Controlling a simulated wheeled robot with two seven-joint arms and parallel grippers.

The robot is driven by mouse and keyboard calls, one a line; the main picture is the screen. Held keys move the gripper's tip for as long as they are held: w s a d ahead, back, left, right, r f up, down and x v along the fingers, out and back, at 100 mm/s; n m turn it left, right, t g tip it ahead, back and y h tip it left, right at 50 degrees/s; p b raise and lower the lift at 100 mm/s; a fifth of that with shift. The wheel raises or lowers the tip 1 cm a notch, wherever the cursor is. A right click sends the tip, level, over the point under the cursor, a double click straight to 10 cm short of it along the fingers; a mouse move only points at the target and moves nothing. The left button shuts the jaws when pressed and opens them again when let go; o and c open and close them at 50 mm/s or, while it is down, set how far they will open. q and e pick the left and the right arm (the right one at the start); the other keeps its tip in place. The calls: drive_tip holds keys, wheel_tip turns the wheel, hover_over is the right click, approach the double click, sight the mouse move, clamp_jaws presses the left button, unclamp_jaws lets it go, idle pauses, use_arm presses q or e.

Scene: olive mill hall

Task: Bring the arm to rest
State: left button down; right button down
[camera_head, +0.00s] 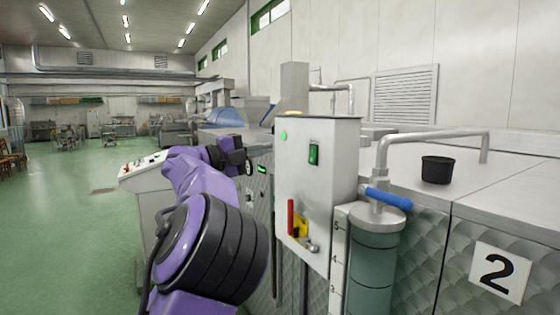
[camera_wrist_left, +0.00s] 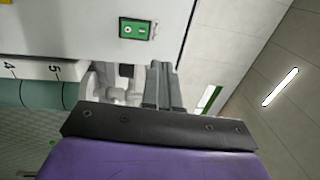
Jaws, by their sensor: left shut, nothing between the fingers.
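My left arm is purple with dark bands and rises from the bottom of the head view. My left gripper (camera_head: 248,168) is at its far end, in front of the machine and left of the grey control box (camera_head: 318,200). In the left wrist view its two grey fingers (camera_wrist_left: 163,84) are together with nothing between them. The control box with its green switch (camera_wrist_left: 137,29) shows beyond the fingers there. My right gripper is in neither view.
A sight-glass cylinder (camera_head: 375,262) with a blue-handled valve (camera_head: 388,198) stands right of the box. A black pot (camera_head: 437,170) sits on the metal machine top (camera_head: 480,185). A sloped button panel (camera_head: 140,167) is at left. Green floor (camera_head: 70,220) lies open at left.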

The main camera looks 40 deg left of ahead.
use_arm(q)
drive_tip(key=shift+s+a+r, duration=0.1)
drive_tip(key=shift+s+a, duration=0.15)
drive_tip(key=shift+s, duration=0.25)
